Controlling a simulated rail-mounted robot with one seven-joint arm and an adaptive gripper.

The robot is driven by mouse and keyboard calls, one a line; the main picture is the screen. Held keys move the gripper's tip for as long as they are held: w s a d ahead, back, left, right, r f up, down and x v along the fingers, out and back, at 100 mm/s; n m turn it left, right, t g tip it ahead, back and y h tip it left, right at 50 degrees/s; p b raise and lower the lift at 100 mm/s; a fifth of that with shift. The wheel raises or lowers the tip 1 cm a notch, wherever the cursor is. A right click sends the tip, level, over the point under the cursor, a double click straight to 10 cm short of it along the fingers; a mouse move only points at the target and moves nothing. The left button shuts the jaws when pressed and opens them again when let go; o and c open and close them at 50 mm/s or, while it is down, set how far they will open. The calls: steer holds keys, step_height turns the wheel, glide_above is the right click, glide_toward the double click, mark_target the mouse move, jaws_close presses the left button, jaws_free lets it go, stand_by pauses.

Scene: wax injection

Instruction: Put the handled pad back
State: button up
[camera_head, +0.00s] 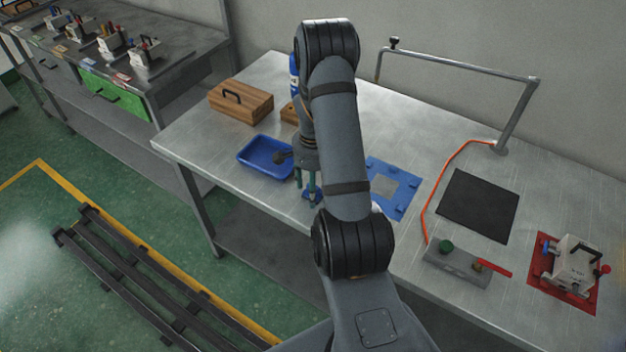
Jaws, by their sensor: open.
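A brown wooden block with a black handle on top (252,106) stands at the back left of the metal table; it is the handled thing that looks most like the pad, but I cannot be sure. My gripper (311,190) points down over the table, right of the blue tray (247,162) and left of the blue mat (402,206). Its fingers are apart, and I see nothing held between them. A small blue thing shows near the fingertips; my arm hides part of this area.
Another wooden piece (289,113) and a blue bottle (294,70) are partly behind my arm. To the right are a black mat (478,205), a grey bar with a green knob (457,265) and a white mould (574,265) on a red mat. A metal rail (460,66) rises behind.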

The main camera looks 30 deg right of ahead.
step_height(320, 180, up, 12)
steer(key=b, duration=0.1)
steer(key=shift+r+b, duration=0.15)
steer(key=shift+b, duration=0.15)
